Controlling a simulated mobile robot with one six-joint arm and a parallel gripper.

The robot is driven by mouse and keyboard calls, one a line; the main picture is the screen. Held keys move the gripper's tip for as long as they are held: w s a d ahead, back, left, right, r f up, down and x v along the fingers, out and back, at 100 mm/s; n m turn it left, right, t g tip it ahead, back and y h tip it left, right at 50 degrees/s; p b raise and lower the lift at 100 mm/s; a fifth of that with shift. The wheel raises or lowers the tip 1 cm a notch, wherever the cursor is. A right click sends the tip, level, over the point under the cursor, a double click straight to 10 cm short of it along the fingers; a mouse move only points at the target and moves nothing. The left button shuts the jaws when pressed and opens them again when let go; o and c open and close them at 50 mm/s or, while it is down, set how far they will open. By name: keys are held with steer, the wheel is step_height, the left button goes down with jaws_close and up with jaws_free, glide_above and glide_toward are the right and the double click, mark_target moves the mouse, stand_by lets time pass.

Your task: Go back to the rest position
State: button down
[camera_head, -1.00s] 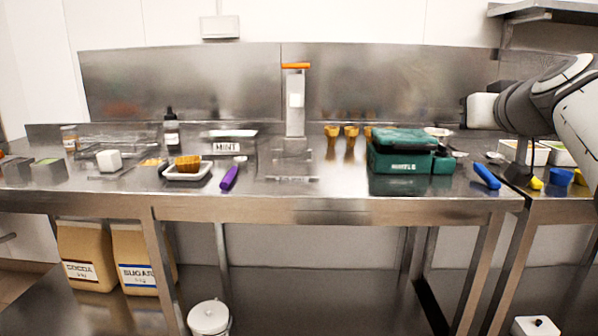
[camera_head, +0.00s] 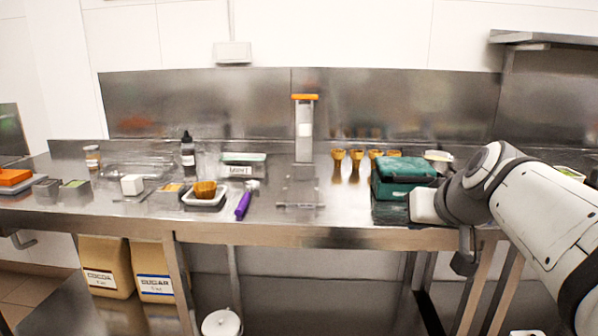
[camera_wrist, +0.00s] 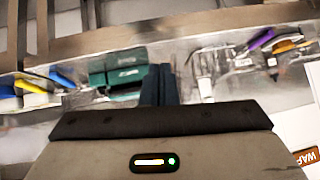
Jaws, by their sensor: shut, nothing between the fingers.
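My arm reaches in from the right in the head view. My gripper (camera_head: 465,262) hangs at its lower end, in front of the counter's front edge and right of centre. In the wrist view my gripper's two dark fingers (camera_wrist: 160,76) lie together, shut with nothing between them. The teal box (camera_head: 402,170) sits on the counter behind and left of my arm. It also shows in the wrist view, beside the fingers (camera_wrist: 112,68). My arm hides part of the counter's right side in the head view.
The steel counter (camera_head: 330,237) holds waffle cones (camera_head: 356,156), a purple-handled scoop (camera_head: 243,205), a white tray (camera_head: 212,201) and a dark bottle (camera_head: 187,150). A steel stand with an orange top (camera_head: 304,125) is near the middle. A shelf (camera_head: 550,37) hangs at upper right.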

steer(key=s+a+f+g+p, duration=0.2)
steer(key=s+a+g+p, duration=0.1)
steer(key=s+p, duration=0.3)
steer(key=s+a+f+g+h+p, duration=0.1)
steer(key=s+a+f+g+p, duration=0.2)
steer(key=s+p, duration=0.3)
steer(key=s, duration=0.3)
steer(key=shift+n+g+p, duration=0.3)
steer(key=shift+g, duration=0.1)
